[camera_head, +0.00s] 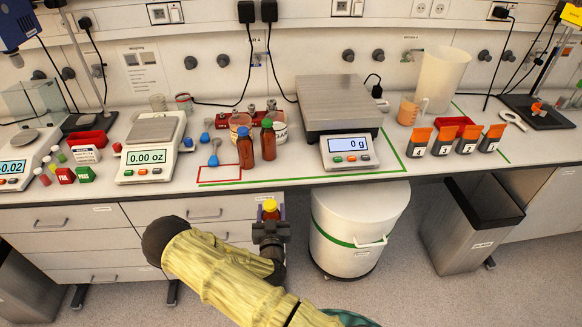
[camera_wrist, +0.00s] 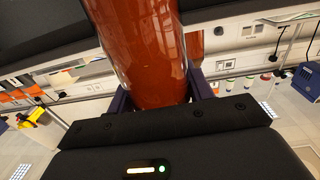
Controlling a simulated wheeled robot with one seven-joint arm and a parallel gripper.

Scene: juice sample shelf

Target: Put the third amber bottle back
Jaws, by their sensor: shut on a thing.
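My gripper (camera_head: 270,214) is shut on an amber bottle with a yellow cap (camera_head: 270,205). It holds it in front of the bench, by the drawers and left of the white drum. In the wrist view the held bottle (camera_wrist: 152,55) fills the middle between the dark purple fingers; its ends are cut off. Two other amber bottles stand upright on the bench: a blue-capped one (camera_head: 245,148) and a green-capped one (camera_head: 268,142). A red-outlined rectangle (camera_head: 219,181) lies on the bench top just left of the blue-capped bottle, with its inside bare.
A green line (camera_head: 300,179) runs along the bench front. A large scale (camera_head: 350,150) stands right of the bottles, and a small scale (camera_head: 150,160) left of them. A white drum (camera_head: 352,230) is below the bench.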

